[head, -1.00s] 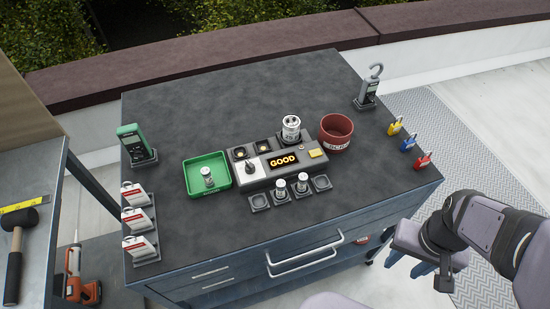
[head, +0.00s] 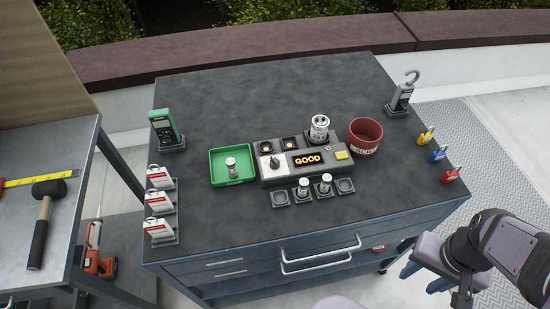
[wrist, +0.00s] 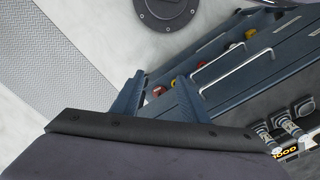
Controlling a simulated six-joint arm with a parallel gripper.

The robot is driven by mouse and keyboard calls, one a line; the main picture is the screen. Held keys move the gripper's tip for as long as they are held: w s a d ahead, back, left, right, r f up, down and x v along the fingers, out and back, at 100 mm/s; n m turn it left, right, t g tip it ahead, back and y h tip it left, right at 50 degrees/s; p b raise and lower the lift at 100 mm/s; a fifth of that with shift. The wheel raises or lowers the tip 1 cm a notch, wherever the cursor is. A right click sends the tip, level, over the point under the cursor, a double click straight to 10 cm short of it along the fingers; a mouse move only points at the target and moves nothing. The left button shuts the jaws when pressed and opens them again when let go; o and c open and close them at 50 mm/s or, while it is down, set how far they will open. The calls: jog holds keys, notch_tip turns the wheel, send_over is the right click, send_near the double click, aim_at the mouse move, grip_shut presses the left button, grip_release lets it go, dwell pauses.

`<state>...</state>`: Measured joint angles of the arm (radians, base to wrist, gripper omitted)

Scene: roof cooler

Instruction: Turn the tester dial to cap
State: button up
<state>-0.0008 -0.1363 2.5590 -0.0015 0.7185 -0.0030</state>
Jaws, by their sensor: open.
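The tester (head: 290,171) is a grey box on the dark worktop. Its display glows GOOD. The tester dial (head: 274,162) is a small upright knob on a pale plate at the tester's left end; its pointing direction is too small to read. A silver can-shaped part (head: 319,128) stands on the tester's back right. My gripper (head: 424,278) is at the lower right, off the front right of the bench and well apart from the dial. In the wrist view its two blue fingers (wrist: 155,97) are spread with nothing between them. The tester's GOOD display also shows at that view's right edge.
A green tray (head: 218,178) with a small part is left of the tester. A red bin (head: 364,136) is right. Small parts in holders (head: 324,186) stand in front. Padlocks (head: 438,155), a clamp meter (head: 400,97), a green meter (head: 165,130) and white tags (head: 160,204) line the sides.

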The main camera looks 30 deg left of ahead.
jog(key=w+a+n+t+b, duration=0.1)
jog(key=w+a+n+b, duration=0.35)
jog(key=w+a, duration=0.45)
jog(key=n+t+y+b, duration=0.1)
jog(key=n+y+b, duration=0.2)
jog(key=n+b, duration=0.25)
send_near(275, 160)
jog(key=w+d+f, duration=0.1)
jog(key=d, duration=0.2)
jog(key=w+d+f, duration=0.2)
jog(key=d, duration=0.2)
jog(key=w+d+f, duration=0.1)
jog(key=d, duration=0.3)
jog(key=shift+w+d+f+b, duration=0.1)
jog(key=shift+w+f+b, duration=0.05)
jog(key=shift+f+b, duration=0.25)
jog(key=s+a+r+n+y+b, duration=0.1)
jog(key=s+a+r+n+b, duration=0.2)
jog(key=a, duration=0.8)
jog(key=shift+s+p+x, duration=0.15)
jog(key=shift+x, duration=1)
jog(key=shift+s+p+x, duration=0.15)
jog(key=shift+x, duration=1)
jog(key=shift+s+p+x, duration=0.15)
jog(key=shift+s+x, duration=0.05)
jog(key=shift+x, duration=1)
grip_shut()
